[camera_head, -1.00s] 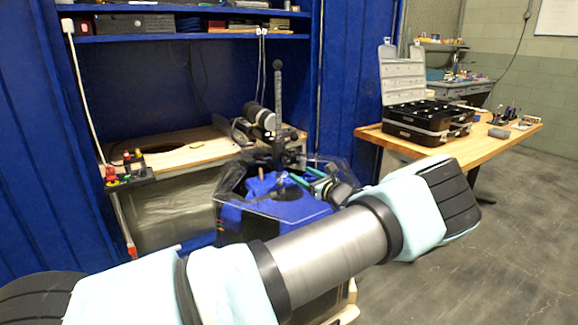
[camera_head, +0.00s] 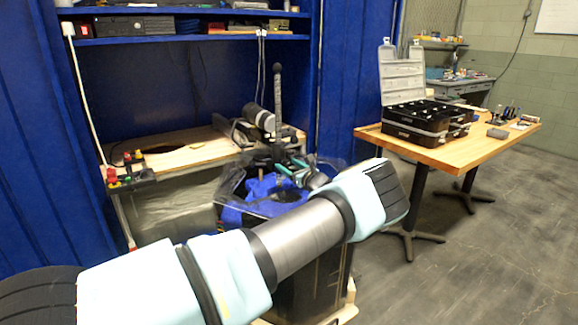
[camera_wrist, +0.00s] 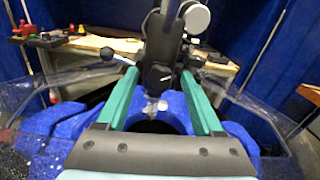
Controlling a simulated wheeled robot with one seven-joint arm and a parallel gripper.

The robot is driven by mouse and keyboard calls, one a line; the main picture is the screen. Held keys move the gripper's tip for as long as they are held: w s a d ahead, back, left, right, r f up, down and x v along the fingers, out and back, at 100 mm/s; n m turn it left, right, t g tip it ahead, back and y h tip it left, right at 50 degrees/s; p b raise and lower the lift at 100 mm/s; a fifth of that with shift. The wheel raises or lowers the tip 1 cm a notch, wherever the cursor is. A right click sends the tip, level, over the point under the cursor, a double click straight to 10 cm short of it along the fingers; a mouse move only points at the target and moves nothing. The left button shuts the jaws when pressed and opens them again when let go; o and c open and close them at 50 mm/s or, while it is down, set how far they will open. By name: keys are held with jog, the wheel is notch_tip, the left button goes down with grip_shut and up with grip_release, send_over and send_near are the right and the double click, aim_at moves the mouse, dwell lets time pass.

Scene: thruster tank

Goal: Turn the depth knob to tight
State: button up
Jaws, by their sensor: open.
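A dark drill-like device with an upright column (camera_head: 278,95) stands over the blue-lined tank (camera_head: 258,185). In the wrist view its black body (camera_wrist: 158,48) rises at the centre, with a round black knob (camera_wrist: 157,76) low on its front. A ball-ended lever (camera_wrist: 107,53) sticks out to the left. I cannot tell for sure which part is the depth knob. My gripper (camera_wrist: 159,74) is open, its two green fingers on either side of the black body's lower front. Whether they touch it is unclear. In the head view my gripper (camera_head: 287,166) is small and partly hidden.
The clear tank rim (camera_wrist: 262,105) surrounds the blue lining. A wooden bench (camera_head: 165,152) stands behind, with a red-and-black control box (camera_head: 128,170) at its left. A wooden table (camera_head: 480,150) with an open black case (camera_head: 428,118) is at right, with clear floor in front.

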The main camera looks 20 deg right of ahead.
grip_shut()
dwell(0.5)
